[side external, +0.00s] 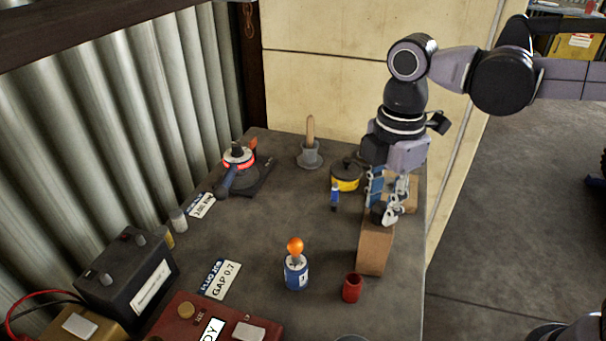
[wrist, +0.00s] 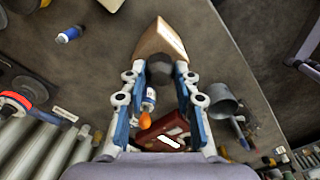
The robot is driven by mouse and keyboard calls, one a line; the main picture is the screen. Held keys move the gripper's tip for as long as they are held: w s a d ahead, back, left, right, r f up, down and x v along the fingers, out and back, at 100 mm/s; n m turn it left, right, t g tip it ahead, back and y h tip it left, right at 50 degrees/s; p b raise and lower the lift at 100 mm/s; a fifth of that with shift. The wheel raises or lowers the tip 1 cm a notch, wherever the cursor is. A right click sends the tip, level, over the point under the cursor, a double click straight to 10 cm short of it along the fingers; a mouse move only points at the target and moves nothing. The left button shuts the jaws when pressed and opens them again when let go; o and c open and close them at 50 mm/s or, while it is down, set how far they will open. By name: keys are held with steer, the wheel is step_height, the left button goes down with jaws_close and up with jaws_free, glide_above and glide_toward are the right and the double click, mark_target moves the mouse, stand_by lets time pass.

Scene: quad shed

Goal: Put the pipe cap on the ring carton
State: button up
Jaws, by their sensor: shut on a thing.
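The dark pipe cap (side external: 379,212) is held between the fingertips of my gripper (side external: 385,207), at the far end of the upright brown ring carton (side external: 374,250). In the wrist view my gripper (wrist: 170,82) is shut on the cap (wrist: 186,73), a dark faceted piece. The carton (wrist: 158,42) shows just beyond the cap, with a pale strip on one side. The cap overlaps the carton in both views; I cannot tell whether they touch. My fingers hide part of the cap and the carton's far end.
A red cup (side external: 352,288) stands close to the carton's near end. A blue can with an orange ball (side external: 296,270) is left of it. A yellow-and-black round item (side external: 345,176) and a small blue bottle (side external: 335,196) are behind left. The table's middle is mostly clear.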

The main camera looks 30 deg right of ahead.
mark_target(383, 204)
steer(key=shift+f, duration=0.1)
steer(key=o, duration=0.9)
step_height(383, 204, up, 12)
steer(key=s+d+f+m+t, duration=0.1)
steer(key=d+f+m+t, duration=0.1)
steer(key=d+f+m, duration=0.3)
steer(key=s+d+f+m+t, duration=0.1)
steer(key=d+f+m+t, duration=0.1)
steer(key=d+f+m, duration=0.4)
steer(key=s+d+f+m+t, duration=0.1)
steer(key=d+f+m+t, duration=0.2)
steer(key=d+f+m, duration=0.2)
steer(key=shift+s+d+f+m, duration=0.15)
steer(key=shift+f+m, duration=0.15)
steer(key=shift+m, duration=0.2)
steer(key=shift+d+f+m, duration=0.15)
steer(key=shift+f+m, duration=0.1)
steer(key=shift+m, duration=0.25)
